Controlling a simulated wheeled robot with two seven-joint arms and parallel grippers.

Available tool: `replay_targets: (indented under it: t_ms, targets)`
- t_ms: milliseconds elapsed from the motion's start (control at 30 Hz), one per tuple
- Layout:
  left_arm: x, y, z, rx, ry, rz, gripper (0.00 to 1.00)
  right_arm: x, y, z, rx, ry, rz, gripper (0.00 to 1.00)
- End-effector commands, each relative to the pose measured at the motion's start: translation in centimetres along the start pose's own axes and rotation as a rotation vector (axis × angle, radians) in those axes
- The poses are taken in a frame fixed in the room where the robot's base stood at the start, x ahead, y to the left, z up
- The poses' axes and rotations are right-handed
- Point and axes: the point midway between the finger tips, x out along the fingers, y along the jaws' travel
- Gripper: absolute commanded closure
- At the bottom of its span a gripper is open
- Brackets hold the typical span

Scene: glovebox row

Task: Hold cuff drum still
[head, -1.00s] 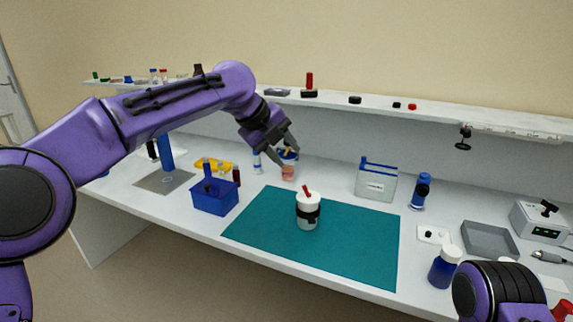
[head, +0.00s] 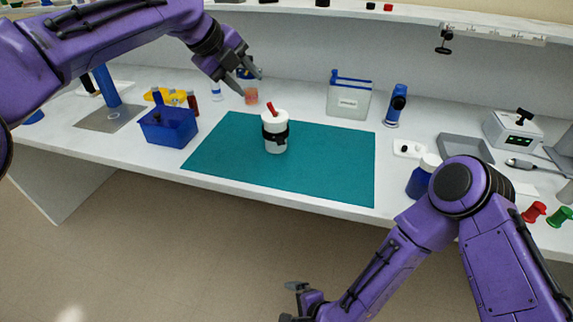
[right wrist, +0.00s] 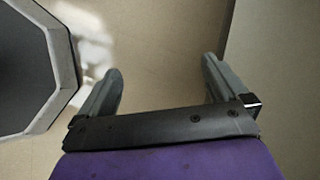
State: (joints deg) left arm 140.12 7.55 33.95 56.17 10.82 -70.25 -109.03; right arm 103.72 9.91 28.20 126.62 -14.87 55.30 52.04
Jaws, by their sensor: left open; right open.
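The cuff drum (head: 275,133) looks like a white upright cylinder with a black band around it and a red piece on top. It stands on the teal mat (head: 330,170). My left gripper (head: 248,80) is open and empty, above and behind the drum to its left, apart from it. My right gripper (head: 290,302) is low in front of the bench, over the floor, well below the drum. In the right wrist view its two fingers (right wrist: 160,90) are spread with only floor between them.
A blue bin (head: 170,126) stands left of the mat. A clear box (head: 348,98), a blue bottle (head: 420,178) and a grey tray (head: 465,148) stand to the right. The bench front edge (head: 300,200) lies between my right gripper and the mat.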

Motion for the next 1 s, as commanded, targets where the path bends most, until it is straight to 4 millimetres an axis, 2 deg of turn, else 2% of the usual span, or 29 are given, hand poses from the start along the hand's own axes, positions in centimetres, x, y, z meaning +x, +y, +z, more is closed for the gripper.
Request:
replay_targets:
  t_ms: [33, 133, 300, 500, 567, 600, 733, 900, 1000]
  targets:
    - [0.0, 0.0, 0.0, 0.001, 0.0, 0.0, 0.57, 0.4, -2.7, 2.1, 0.079, -0.062, -0.049, 0.0]
    - [0.1, -0.1, -0.1, 0.002, 0.001, 0.0, 0.57, 0.4, -8.3, 6.6, 0.252, -0.203, -0.129, 0.0]
    - [0.1, -0.1, -0.1, 0.002, 0.001, 0.0, 0.57, -1.7, -17.7, 13.2, 0.507, -0.448, -0.218, 0.0]
    - [0.1, -0.1, -0.1, 0.001, 0.001, 0.0, 0.57, -6.4, -27.2, 18.4, 0.732, -0.699, -0.265, 0.0]
    - [0.1, -0.1, -0.1, 0.001, 0.001, 0.0, 0.57, -8.2, -30.0, 19.0, 0.803, -0.761, -0.294, 0.0]
    - [0.1, -0.1, -0.1, 0.001, 0.001, 0.0, 0.57, -9.0, -31.5, 18.0, 0.865, -0.772, -0.353, 0.0]
    - [0.1, -0.1, -0.1, 0.001, 0.001, 0.0, 0.57, -10.1, -33.6, 12.7, 1.011, -0.699, -0.576, 0.0]
    - [0.1, -0.1, -0.1, 0.001, 0.001, 0.0, 0.57, -12.1, -34.8, 6.2, 1.15, -0.589, -0.822, 0.0]
    - [0.1, -0.1, -0.1, 0.001, 0.001, 0.0, 0.57, -12.8, -34.9, 4.0, 1.194, -0.544, -0.904, 0.0]
